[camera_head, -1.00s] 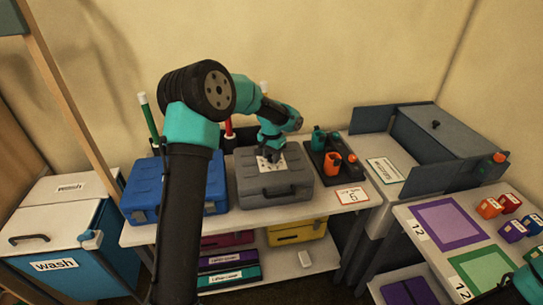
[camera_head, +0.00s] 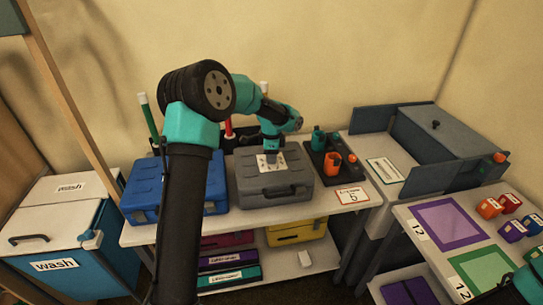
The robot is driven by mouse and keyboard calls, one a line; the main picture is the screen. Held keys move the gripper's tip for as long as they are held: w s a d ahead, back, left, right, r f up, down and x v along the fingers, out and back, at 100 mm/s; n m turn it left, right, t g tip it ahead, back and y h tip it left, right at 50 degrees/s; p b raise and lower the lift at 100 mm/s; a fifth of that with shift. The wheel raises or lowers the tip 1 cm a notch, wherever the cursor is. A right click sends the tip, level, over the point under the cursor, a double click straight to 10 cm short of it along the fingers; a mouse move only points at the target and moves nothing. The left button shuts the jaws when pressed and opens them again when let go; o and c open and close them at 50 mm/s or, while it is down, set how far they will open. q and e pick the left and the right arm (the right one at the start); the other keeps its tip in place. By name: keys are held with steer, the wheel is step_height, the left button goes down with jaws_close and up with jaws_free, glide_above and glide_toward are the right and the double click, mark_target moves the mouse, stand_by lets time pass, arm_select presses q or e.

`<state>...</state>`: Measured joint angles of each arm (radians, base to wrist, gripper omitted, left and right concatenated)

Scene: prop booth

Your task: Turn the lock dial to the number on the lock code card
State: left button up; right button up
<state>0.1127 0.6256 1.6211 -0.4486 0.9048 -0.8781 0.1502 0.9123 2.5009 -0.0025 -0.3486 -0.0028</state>
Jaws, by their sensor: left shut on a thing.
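A grey case (camera_head: 275,187) with a handle on its front lies on the white shelf top. A white dial plate (camera_head: 281,162) with dark marks is on its lid. My left gripper (camera_head: 270,157) points down over this plate and is shut on the lock dial, which it hides. I cannot read the dial's marks. The lock code card (camera_head: 352,195), white with a red border, lies on the shelf to the right of the case; its number looks like 5. Only teal parts of my right arm show at the lower right corner; its gripper is out of view.
A blue case (camera_head: 160,190) stands left of the grey case. A dark tray (camera_head: 326,171) with orange and teal items stands close on its right. Below is a shelf with a yellow case (camera_head: 297,232).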

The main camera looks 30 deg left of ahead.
arm_select(q)
steer(key=m, duration=0.5)
steer(key=shift+m, duration=0.3)
steer(key=m, duration=0.5)
steer(key=shift+m, duration=0.3)
steer(key=o, duration=0.9)
step_height(320, 180, up, 17)
steer(key=shift+r, duration=0.2)
stand_by(0.6)
